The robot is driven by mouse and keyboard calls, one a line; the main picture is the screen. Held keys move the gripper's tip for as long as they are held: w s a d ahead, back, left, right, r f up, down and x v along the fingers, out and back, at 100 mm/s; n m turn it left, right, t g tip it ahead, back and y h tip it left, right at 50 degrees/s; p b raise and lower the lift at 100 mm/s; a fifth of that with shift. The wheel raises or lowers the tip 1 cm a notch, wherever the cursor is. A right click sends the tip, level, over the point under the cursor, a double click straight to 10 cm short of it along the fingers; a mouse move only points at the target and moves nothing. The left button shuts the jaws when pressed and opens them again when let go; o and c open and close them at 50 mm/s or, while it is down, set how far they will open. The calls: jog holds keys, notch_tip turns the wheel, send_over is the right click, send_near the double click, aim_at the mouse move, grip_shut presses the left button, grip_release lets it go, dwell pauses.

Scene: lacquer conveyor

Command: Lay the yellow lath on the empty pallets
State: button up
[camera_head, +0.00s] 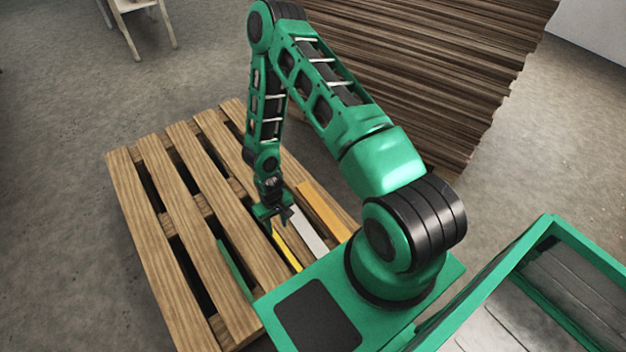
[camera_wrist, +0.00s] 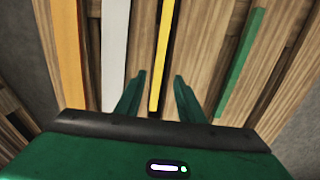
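The yellow lath (camera_head: 287,249) is a thin strip on the wooden pallet (camera_head: 163,222), close to the near right end, partly hidden by my arm and base. My gripper (camera_head: 272,215) points down over its far end. In the wrist view the yellow lath (camera_wrist: 161,55) runs from the top edge to between the fingers of my gripper (camera_wrist: 158,95). The fingers stand apart, with space on both sides of the lath. A dark gap shows along its right side. I cannot tell how high the fingertips are above it.
A white lath (camera_head: 309,231) and an orange lath (camera_head: 325,208) lie to the right of the yellow one. A green lath (camera_head: 234,268) lies to its left. A brown slatted stack (camera_head: 430,70) stands behind. The floor (camera_head: 60,200) at left is clear.

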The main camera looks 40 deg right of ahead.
jog(key=d+r+m+h, duration=0.1)
jog(key=d+r, duration=0.5)
jog(key=r, duration=0.5)
jog(key=d+r+m, duration=0.1)
jog(key=d+r, duration=0.4)
jog(key=r, duration=0.5)
jog(key=d+r+m+h, duration=0.1)
jog(key=d+r, duration=0.5)
jog(key=r, duration=0.5)
jog(key=s+d+r+m, duration=0.2)
jog(key=s+d+r, duration=0.1)
jog(key=s+r, duration=0.75)
jog(key=s+a+r+m+y, duration=0.1)
jog(key=s+a+r+y, duration=0.1)
jog(key=s+r, duration=0.8)
jog(key=s+a, duration=0.1)
jog(key=s, duration=0.2)
jog(key=shift+o, duration=0.6)
jog(key=shift+w+r, duration=0.1)
